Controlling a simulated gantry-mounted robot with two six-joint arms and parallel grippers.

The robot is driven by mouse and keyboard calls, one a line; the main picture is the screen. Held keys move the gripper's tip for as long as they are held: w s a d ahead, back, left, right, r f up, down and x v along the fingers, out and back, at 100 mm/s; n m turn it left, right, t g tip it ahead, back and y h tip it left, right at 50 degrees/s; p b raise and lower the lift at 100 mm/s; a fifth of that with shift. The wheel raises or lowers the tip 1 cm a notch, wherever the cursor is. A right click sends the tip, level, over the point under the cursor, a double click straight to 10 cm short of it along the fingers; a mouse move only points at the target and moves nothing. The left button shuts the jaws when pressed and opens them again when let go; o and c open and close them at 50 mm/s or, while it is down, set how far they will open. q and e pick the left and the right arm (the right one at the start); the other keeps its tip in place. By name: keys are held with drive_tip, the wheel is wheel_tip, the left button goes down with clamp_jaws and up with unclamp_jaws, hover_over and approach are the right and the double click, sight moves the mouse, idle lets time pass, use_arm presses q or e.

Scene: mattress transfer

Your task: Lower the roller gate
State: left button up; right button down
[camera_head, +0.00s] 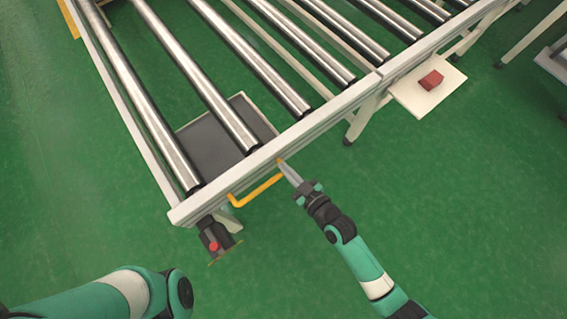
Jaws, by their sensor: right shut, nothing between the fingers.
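The roller conveyor (330,108) has a white frame and several shiny steel rollers. A yellow bar handle (256,190) sticks out from the frame's near side; it looks like part of the roller gate. My right gripper (284,166) is shut, its fingertips at the right end of the yellow handle, close to the frame. Nothing shows between its fingers, and I cannot tell whether they touch the handle. My left arm shows at the bottom left, but its gripper is not visible.
A white shelf (425,95) with a red block (430,80) juts out on the right. A dark panel (215,140) lies below the rollers. The green floor (460,220) at the right is clear.

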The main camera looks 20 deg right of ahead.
drive_tip(key=shift+f+b, duration=0.3)
drive_tip(key=shift+f, duration=0.45)
use_arm(q)
drive_tip(key=shift+s+a+f, duration=0.1)
drive_tip(key=shift+a+f, duration=0.05)
drive_tip(key=shift+f, duration=0.6)
use_arm(e)
drive_tip(key=shift+s+f, duration=0.15)
drive_tip(key=shift+f, duration=0.05)
drive_tip(key=r+p, duration=0.3)
drive_tip(key=r, duration=0.1)
drive_tip(key=r+p, duration=0.2)
drive_tip(key=shift+a+r+p, duration=0.1)
drive_tip(key=shift+a+p, duration=0.25)
use_arm(q)
wheel_tip(320, 180, up, 5)
drive_tip(key=shift+a+r+b, duration=0.1)
drive_tip(key=shift+b, duration=0.3)
use_arm(e)
drive_tip(key=v, duration=0.9)
drive_tip(key=shift+s+f, duration=0.35)
drive_tip(key=shift+s, duration=0.05)
drive_tip(key=shift+w, duration=0.1)
